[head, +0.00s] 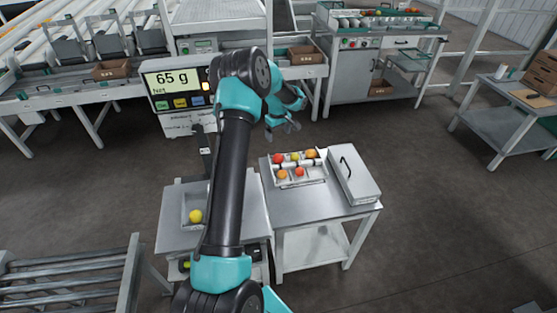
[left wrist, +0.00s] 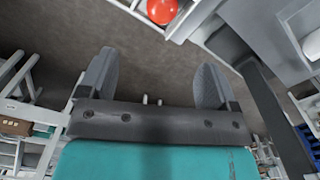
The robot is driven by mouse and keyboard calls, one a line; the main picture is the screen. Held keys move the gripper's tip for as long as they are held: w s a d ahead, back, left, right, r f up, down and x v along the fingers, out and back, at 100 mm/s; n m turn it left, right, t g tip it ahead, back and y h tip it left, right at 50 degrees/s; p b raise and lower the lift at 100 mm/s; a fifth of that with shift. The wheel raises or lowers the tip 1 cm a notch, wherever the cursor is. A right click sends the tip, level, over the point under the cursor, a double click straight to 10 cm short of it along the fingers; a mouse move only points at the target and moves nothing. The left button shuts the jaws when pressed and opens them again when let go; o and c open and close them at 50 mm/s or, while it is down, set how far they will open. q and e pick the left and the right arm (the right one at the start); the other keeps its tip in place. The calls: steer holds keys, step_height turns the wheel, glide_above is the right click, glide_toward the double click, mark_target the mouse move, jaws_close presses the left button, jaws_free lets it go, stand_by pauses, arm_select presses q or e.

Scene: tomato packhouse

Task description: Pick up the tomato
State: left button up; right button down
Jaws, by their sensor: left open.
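My left gripper (head: 284,130) is open and empty, in the air behind and above the divided white tray (head: 325,179) on the metal table. Another yellow tomato (head: 195,216) lies in a shallow pan to the left. In the left wrist view a red tomato (left wrist: 162,10) shows at the top edge, apart from the open fingers (left wrist: 155,78).
A white lidded case (head: 356,176) with a black handle stands right of the tray. A display (head: 174,84) reading 65 g stands behind the pan. A roller rack (head: 70,280) is at the front left. My arm hides part of the left table.

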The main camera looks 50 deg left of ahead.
mark_target(278, 155)
arm_select(q)
step_height(278, 155, down, 9)
steer(key=shift+r, duration=0.1)
stand_by(0.4)
steer(key=shift+s+f, duration=0.15)
steer(key=shift+f, duration=2.5)
steer(key=c, duration=0.8)
steer(key=shift+r, duration=0.15)
